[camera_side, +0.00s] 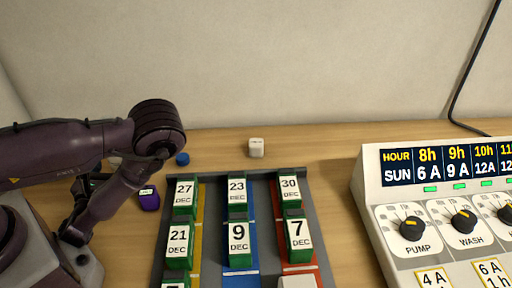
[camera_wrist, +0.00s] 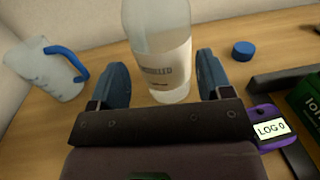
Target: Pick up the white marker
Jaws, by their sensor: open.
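A small white block (camera_side: 256,147), which may be the white marker, stands on the wooden table behind the tray in the side view. A pale block (camera_side: 297,282) at the bottom edge, on the red lane, is cut off; I cannot tell what it is. No pen-shaped marker shows. My gripper (camera_wrist: 162,82) is open in the wrist view, its two blue fingers apart. A clear bottle (camera_wrist: 160,40) with a pale label stands between or just beyond them; I cannot tell if they touch it. The white block is not in the wrist view.
A grey tray (camera_side: 328,268) holds several green dated batteries (camera_side: 238,236). A jug (camera_wrist: 48,70) stands left of the bottle. A control panel (camera_side: 440,215) stands right. Table around the white block is clear.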

